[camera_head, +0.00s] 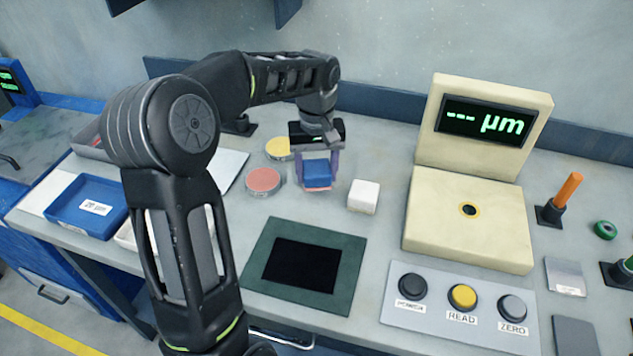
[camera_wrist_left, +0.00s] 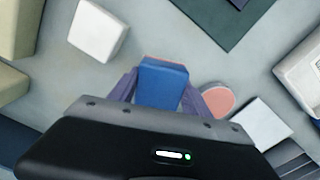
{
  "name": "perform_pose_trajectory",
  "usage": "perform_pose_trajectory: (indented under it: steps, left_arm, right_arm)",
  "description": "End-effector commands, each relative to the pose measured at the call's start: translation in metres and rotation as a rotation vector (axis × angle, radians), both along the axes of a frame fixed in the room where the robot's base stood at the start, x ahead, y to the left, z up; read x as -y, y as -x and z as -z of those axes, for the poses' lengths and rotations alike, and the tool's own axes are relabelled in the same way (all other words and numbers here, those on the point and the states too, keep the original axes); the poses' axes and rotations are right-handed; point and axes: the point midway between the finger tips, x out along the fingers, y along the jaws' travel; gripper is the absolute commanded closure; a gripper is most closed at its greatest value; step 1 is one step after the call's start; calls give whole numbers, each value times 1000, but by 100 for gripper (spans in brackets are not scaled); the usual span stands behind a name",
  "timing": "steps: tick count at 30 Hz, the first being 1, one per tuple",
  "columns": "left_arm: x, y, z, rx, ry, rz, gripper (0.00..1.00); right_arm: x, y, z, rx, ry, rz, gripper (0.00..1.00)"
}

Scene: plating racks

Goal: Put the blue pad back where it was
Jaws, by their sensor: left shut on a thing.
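The blue pad (camera_head: 317,174) is a small blue block between the fingers of my left gripper (camera_head: 318,168), near the middle of the table. In the left wrist view the blue pad (camera_wrist_left: 161,84) sits between the two purple-grey fingers of my left gripper (camera_wrist_left: 160,92), with a thin reddish edge at its far end. The gripper is shut on it. I cannot tell whether the pad touches the table. A round red pad (camera_head: 264,181) lies just left of it, a round yellow pad (camera_head: 279,148) behind left, and a white block (camera_head: 363,197) to the right. My right gripper is not in view.
A green-bordered dark mat (camera_head: 345,285) lies in front. A cream gauge (camera_head: 465,215) with a "--- µm" display stands at right, behind a button panel (camera_head: 455,312). A blue tray (camera_head: 88,207) is at left. Bare table lies between the pads and the mat.

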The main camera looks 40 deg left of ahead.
Motion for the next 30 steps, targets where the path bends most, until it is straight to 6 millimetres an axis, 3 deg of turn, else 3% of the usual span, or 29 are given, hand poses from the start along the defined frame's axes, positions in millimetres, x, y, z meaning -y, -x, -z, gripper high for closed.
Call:
perform_pose_trajectory:
  steps: [9,21,22,30]
  left_arm:
    - [0,1,35,-2,1,0,82]
    - [0,0,41,-1,1,1,82]
    - [0,0,40,-1,1,1,42]
    - [0,0,40,-1,1,0,22]
  right_arm:
    - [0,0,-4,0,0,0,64]
    - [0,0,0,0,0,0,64]
    - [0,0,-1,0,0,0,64]
    - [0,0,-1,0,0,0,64]
